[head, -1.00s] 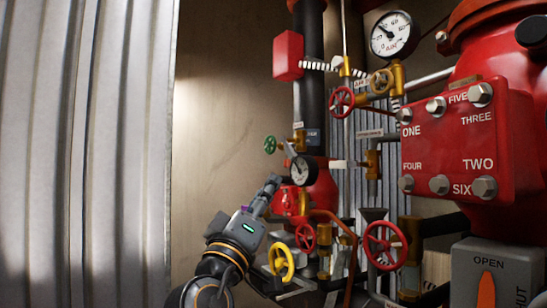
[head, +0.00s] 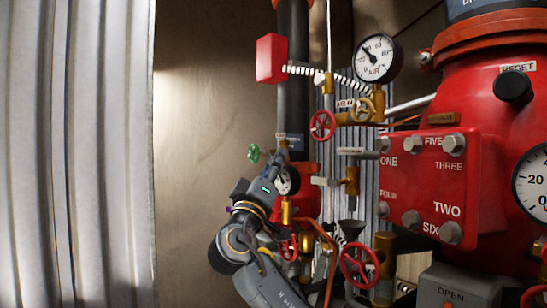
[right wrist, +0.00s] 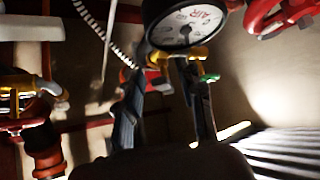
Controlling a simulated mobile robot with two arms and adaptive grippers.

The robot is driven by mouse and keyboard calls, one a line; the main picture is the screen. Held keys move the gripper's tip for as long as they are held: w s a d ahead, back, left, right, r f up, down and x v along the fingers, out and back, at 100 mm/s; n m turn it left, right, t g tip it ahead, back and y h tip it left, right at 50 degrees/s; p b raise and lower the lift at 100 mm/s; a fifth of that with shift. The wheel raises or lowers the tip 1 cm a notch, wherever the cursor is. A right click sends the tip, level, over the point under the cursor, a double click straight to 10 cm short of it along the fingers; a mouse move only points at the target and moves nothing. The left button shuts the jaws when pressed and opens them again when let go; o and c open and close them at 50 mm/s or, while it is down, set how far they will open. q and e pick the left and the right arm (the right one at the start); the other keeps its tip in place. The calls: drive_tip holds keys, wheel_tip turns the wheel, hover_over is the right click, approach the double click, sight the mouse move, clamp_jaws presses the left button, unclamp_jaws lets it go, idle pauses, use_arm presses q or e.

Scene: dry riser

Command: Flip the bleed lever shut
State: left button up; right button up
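My right gripper (head: 281,152) reaches up from the bottom in the head view, beside the small gauge (head: 288,180) and close to the green handwheel (head: 254,153). In the right wrist view its two dark fingers (right wrist: 165,88) stand apart, with nothing seen held between them. A gauge marked AIR (right wrist: 187,27) and brass fittings (right wrist: 170,58) lie beyond the fingertips, with a small green part (right wrist: 209,78) by the right finger. I cannot pick out the bleed lever for certain; the gripper hides part of the pipework there. My left gripper does not show.
A red valve body with a numbered cover (head: 425,185) fills the right. Red handwheels (head: 360,265) (head: 323,125), a large AIR gauge (head: 379,58) and a red box (head: 271,58) crowd the middle. Corrugated metal (head: 75,150) stands at left; bare wall (head: 195,130) lies between.

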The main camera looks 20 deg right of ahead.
drive_tip(key=shift+w+f, duration=0.1)
drive_tip(key=shift+w, duration=0.1)
drive_tip(key=shift+c, duration=0.4)
clamp_jaws()
drive_tip(key=shift+s+n+t+y, duration=0.15)
drive_tip(key=shift+n+t+y, duration=0.15)
drive_tip(key=shift+n+y, duration=0.3)
drive_tip(key=shift+s+n+y+b, duration=0.1)
drive_tip(key=shift+n+y+b, duration=0.2)
drive_tip(key=shift+n, duration=0.2)
drive_tip(key=shift+s+r+n+y, duration=0.15)
drive_tip(key=shift+r+n+y, duration=0.2)
drive_tip(key=shift+n+y, duration=0.5)
drive_tip(key=n+y, duration=0.1)
drive_tip(key=n, duration=0.1)
drive_tip(key=r+n+g+y, duration=0.1)
drive_tip(key=n, duration=0.1)
drive_tip(key=shift+s+d+r+y, duration=0.1)
drive_tip(key=shift+s+d+y, duration=0.05)
drive_tip(key=shift+s+y, duration=0.15)
drive_tip(key=shift+r+n+g+y, duration=0.3)
drive_tip(key=shift+n+g+y, duration=0.25)
drive_tip(key=shift+n, duration=0.3)
drive_tip(key=shift+r+n+g+y, duration=0.25)
drive_tip(key=shift+n+g+y, duration=0.15)
drive_tip(key=shift+n+g, duration=0.35)
